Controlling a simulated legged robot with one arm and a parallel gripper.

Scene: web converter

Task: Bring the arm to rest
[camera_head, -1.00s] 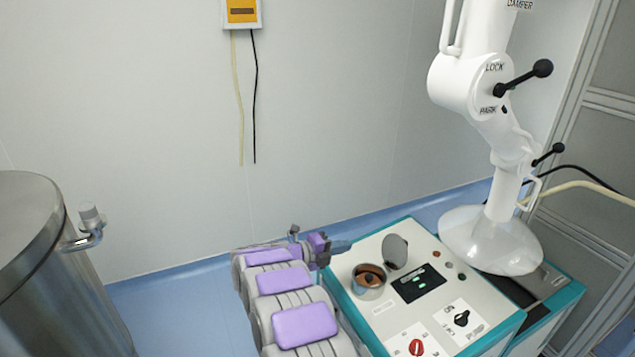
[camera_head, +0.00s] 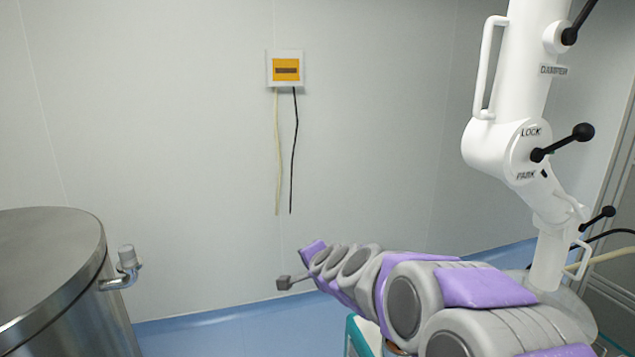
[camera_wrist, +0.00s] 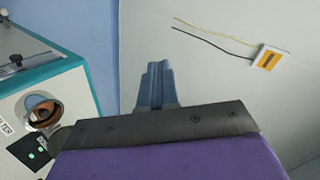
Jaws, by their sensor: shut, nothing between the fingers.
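My arm (camera_head: 485,288), grey with purple pads, reaches from the lower right across to the left in the head view. It is bent and raised above the machine, with its end near the middle of the picture. I cannot make out the fingertips in the head view. In the wrist view my gripper (camera_wrist: 158,72) has its blue-grey fingers closed together, with nothing between them. The fingers are clear of the wall and the machine.
A white jointed column (camera_head: 525,150) stands right, close to my arm. A steel drum (camera_head: 50,265) stands left. The wall (camera_head: 370,120) carries a yellow box (camera_head: 286,69).

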